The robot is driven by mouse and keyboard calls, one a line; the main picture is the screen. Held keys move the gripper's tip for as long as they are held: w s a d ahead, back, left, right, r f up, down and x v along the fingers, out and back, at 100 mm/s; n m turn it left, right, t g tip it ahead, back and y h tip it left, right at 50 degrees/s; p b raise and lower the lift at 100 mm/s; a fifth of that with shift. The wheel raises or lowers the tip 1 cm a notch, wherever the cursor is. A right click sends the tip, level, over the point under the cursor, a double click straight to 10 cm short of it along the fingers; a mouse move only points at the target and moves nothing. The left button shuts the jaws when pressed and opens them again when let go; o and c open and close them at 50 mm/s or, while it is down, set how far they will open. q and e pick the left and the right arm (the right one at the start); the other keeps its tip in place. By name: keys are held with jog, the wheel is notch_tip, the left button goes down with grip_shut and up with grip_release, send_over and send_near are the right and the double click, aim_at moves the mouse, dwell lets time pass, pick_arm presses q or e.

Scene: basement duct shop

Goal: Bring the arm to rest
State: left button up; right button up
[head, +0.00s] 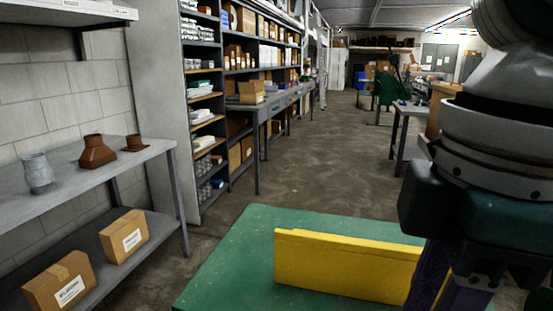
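One of my arms, which I take to be the right, hangs large along the right side of the head view, close to the camera. Its dark lower end is above the right part of a green table top (232,262). I cannot make out the fingertips there. A purple piece (464,297) shows just under the arm's end, partly hidden; I cannot tell whether it is held. A long yellow panel (340,265) stands on the green top, its right end hidden behind the arm. My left arm and gripper are not in view.
On the left, a grey bench (110,170) holds a grey fitting (38,173) and two brown ones (97,152), with cartons (124,236) on its lower shelf. Stocked shelving (240,60) runs along the left wall. The concrete floor (340,150) ahead is clear. A small table (408,112) stands right.

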jog(key=s+a+f+m+t+y, duration=0.2)
jog(key=s+a+f+m+y, duration=0.15)
jog(key=s+f+m, duration=0.2)
jog(key=s+d+f+m+t+h, duration=0.1)
jog(key=s+d+f+m+h, duration=0.1)
jog(key=s+d+m, duration=0.3)
jog(key=s+d+f+m+h, duration=0.2)
jog(key=d+f, duration=0.1)
jog(key=d, duration=0.4)
pick_arm(q)
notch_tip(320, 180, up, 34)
jog(key=p, duration=3.3)
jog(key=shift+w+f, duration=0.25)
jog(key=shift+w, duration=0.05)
pick_arm(e)
notch_tip(320, 180, up, 34)
jog(key=shift+w+a+f, duration=0.15)
jog(key=shift+a+f, duration=0.05)
jog(key=shift+a, duration=0.25)
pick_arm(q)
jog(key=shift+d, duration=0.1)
